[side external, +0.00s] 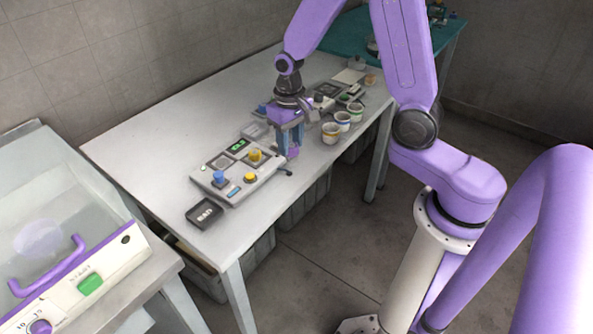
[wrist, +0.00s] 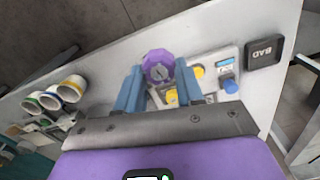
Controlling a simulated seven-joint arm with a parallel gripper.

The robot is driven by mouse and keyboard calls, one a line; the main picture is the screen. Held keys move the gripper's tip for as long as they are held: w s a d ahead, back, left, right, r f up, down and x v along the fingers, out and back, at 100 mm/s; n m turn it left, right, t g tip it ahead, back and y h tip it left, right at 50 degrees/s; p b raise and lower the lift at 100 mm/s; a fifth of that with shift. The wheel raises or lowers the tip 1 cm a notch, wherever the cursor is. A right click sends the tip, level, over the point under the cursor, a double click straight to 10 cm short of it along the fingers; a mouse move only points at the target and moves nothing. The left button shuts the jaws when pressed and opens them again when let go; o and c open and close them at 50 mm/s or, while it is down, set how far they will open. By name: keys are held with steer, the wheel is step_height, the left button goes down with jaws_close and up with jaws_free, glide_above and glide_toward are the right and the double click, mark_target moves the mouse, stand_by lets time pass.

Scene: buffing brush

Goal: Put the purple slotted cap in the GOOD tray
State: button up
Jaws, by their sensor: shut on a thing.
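My gripper (side external: 290,150) is shut on the purple slotted cap (side external: 293,153), held between its two blue fingers. In the wrist view the cap (wrist: 158,66) is a scalloped purple disc with a slotted grey centre, between the fingertips of my gripper (wrist: 160,76). In the side view my gripper is low over the white table (side external: 150,150), just right of a control panel (side external: 208,180). Whether the cap touches the table is unclear. I cannot make out a tray marked GOOD. A black tray marked BAD (side external: 206,213) lies at the table's near end.
The table's left part is bare.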

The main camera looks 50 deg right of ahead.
steer(key=shift+s+d+f+n, duration=0.15)
steer(key=shift+s+d+n, duration=0.15)
steer(key=shift+s+n, duration=0.55)
steer(key=w+a+r+m, duration=0.2)
steer(key=w+a+m, duration=0.2)
steer(key=w+m, duration=0.5)
steer(key=shift+m, duration=2.15)
steer(key=shift+w, duration=0.1)
steer(key=w+f, duration=0.2)
steer(key=w, duration=0.2)
steer(key=w+f, duration=0.3)
steer(key=w, duration=0.1)
steer(key=w+a+f, duration=0.1)
steer(key=w+f, duration=0.1)
steer(key=w, duration=0.2)
steer(key=shift+f, duration=0.4)
steer(key=shift+w+f, duration=0.5)
steer(key=shift+f, duration=0.1)
steer(key=shift+w+f, duration=0.25)
steer(key=shift+f, duration=0.05)
steer(key=shift+w+f, duration=0.2)
steer(key=shift+f, duration=1.35)
